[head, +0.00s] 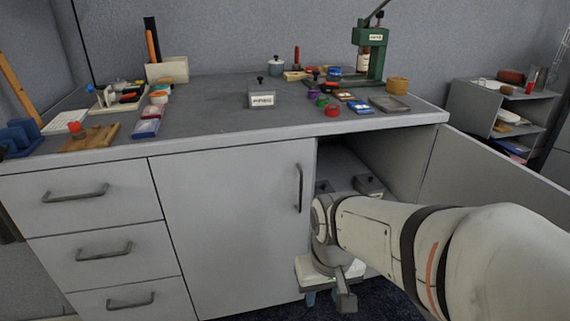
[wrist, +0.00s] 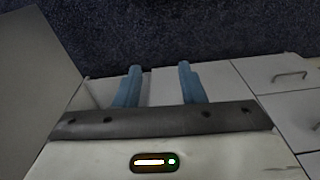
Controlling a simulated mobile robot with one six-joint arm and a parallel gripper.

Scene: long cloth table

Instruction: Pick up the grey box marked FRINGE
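A grey box (head: 262,100) with a dark knob and a white label stands on the worktop; its lettering is too small to read surely. Two more grey boxes with dark knobs sit inside the open cupboard, one on the right (head: 368,185) and one on the left (head: 323,187); they are partly hidden, and I see no readable label on them. My gripper (head: 322,297) is low in front of the cupboard opening, away from the worktop box. In the wrist view my gripper (wrist: 160,67) has its two blue fingers apart with nothing between them.
The cupboard's open door (head: 490,185) stands out at the right, beside my arm. The worktop (head: 205,105) holds small items at both sides and a green press (head: 372,55) at the back right. Worktop room around the labelled box is clear. Drawers (head: 95,195) are shut.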

